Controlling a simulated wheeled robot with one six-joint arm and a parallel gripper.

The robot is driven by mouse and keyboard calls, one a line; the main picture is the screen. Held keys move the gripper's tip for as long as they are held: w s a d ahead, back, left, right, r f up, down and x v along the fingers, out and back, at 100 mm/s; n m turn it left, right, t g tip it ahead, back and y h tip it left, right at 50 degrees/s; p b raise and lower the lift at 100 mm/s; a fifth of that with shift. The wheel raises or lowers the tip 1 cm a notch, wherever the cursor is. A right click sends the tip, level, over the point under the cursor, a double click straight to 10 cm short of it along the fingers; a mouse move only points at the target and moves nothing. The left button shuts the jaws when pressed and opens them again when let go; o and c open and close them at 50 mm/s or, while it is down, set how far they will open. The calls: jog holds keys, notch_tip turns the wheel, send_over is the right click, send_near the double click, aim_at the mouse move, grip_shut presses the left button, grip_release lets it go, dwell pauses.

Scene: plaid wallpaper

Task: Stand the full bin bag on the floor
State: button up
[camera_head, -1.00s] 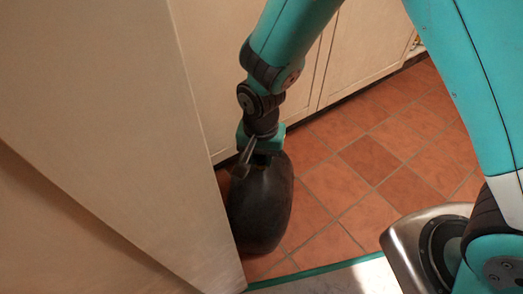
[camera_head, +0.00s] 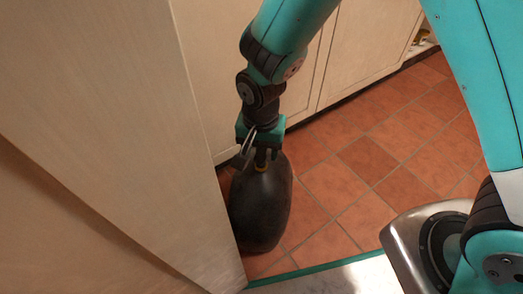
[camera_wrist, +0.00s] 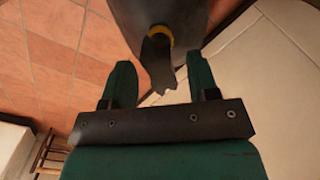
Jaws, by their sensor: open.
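The full bin bag (camera_head: 260,208) is dark and rounded, and it stands upright on the tiled floor beside the pale panel. Its gathered neck has a yellow tie (camera_wrist: 159,37), and the loose dark top (camera_wrist: 158,68) shows in the wrist view. My gripper (camera_head: 263,155) is open just above the bag, pointing down. In the wrist view its two green fingers lie either side of the loose top, apart from it. The bag's lower left side is partly hidden behind the panel in the head view.
A tall pale panel (camera_head: 110,130) stands close on the left of the bag. Pale cupboard fronts (camera_head: 365,50) are behind it. Terracotta floor tiles (camera_head: 365,160) to the right are clear. A wooden rack (camera_wrist: 50,155) shows at the lower left of the wrist view.

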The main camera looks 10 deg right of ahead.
notch_tip(320, 180, up, 8)
jog(key=p, duration=0.3)
jog(key=shift+p, duration=0.4)
jog(key=s+d+r+n+y, duration=0.2)
jog(key=s+r+n, duration=0.3)
jog(key=r, duration=0.5)
jog(key=s+d+r+n+y, duration=0.2)
jog(key=s+d+r+n, duration=0.2)
jog(key=s+r, duration=0.5)
jog(key=s+n, duration=0.1)
jog(key=n, duration=0.1)
jog(key=shift+d+r+n, duration=0.3)
jog(key=shift+d+r, duration=0.05)
